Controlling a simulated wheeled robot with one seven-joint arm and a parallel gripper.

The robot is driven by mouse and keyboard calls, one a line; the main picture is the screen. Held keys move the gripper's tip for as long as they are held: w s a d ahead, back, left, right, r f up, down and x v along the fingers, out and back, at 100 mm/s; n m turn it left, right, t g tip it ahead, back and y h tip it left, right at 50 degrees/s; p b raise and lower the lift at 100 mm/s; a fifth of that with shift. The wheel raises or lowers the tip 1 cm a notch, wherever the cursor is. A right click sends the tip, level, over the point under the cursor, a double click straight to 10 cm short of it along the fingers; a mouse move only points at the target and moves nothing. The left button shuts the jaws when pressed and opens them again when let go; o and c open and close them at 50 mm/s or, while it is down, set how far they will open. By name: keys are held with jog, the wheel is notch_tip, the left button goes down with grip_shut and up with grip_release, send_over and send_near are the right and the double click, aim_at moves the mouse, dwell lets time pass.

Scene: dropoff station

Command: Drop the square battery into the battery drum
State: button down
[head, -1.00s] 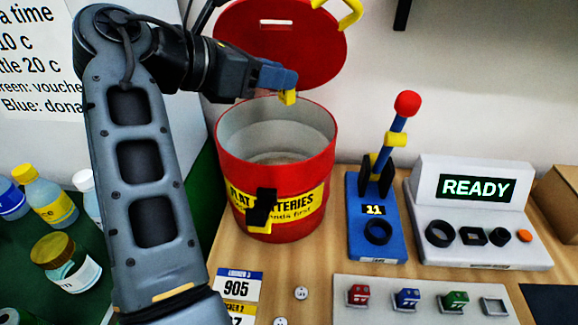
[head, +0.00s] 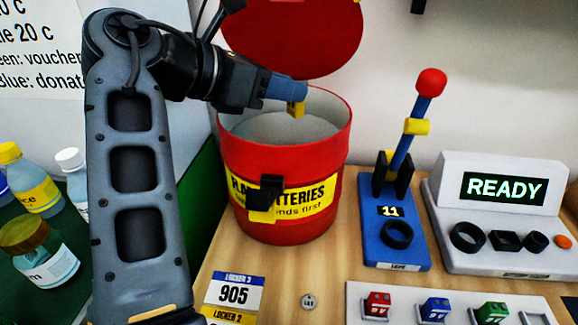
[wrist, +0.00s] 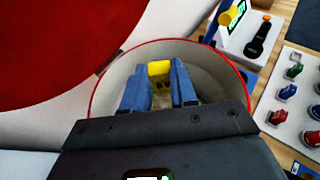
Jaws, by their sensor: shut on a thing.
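My gripper (head: 299,101) reaches in from the left over the open battery drum and is shut on a small yellow square battery (head: 297,110). In the wrist view the battery (wrist: 159,69) sits between the two blue fingers of my gripper (wrist: 160,80), with the drum's pale inside around it. The drum (head: 280,160) is red with a yellow label and a black latch; its round red lid (head: 290,40) stands raised behind it. The drum's rim (wrist: 100,72) also shows in the wrist view. The drum's floor is partly hidden by my gripper.
Right of the drum stand a blue lever unit (head: 398,235) with a red knob and a grey console (head: 505,205) reading READY. A white tray (head: 450,300) with small coloured blocks lies in front. Bottles (head: 40,250) stand at the left.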

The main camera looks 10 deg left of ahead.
jog(key=c, duration=0.8)
grip_release()
jog(key=p+v, duration=0.7)
jog(key=shift+s+a, duration=0.25)
jog(key=shift+a, duration=0.1)
